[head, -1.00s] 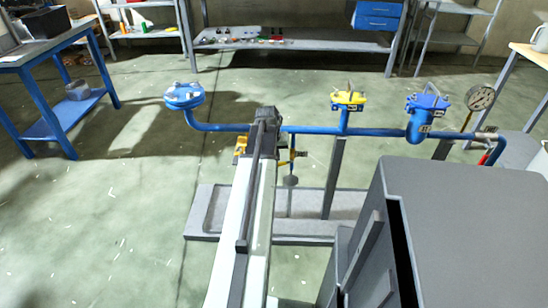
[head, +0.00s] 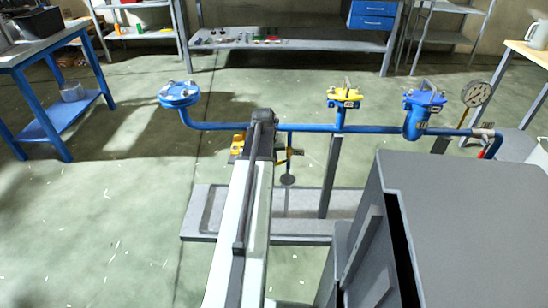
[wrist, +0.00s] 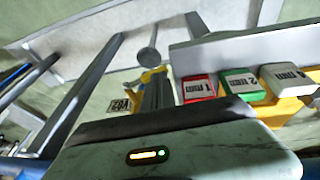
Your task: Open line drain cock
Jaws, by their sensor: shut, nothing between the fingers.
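The line drain cock (head: 289,155) hangs under the blue pipe, just right of my arm's end, with a yellow handle and a small stem. A round grey disc (head: 288,180) shows below it. In the wrist view the yellow handle (wrist: 152,74) is just beyond my gripper (wrist: 156,82), whose grey fingers are shut and empty. I cannot tell whether they touch the handle. A small label tag (wrist: 122,103) is left of the fingers. In the head view my arm hides the gripper.
The blue pipe (head: 215,127) carries a yellow-topped valve (head: 344,98), a blue strainer (head: 418,115) and a gauge (head: 476,93). A grey post (head: 331,175) stands right of the cock. Red (wrist: 198,87), green (wrist: 243,84) and white (wrist: 288,78) labelled blocks sit right of my fingers.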

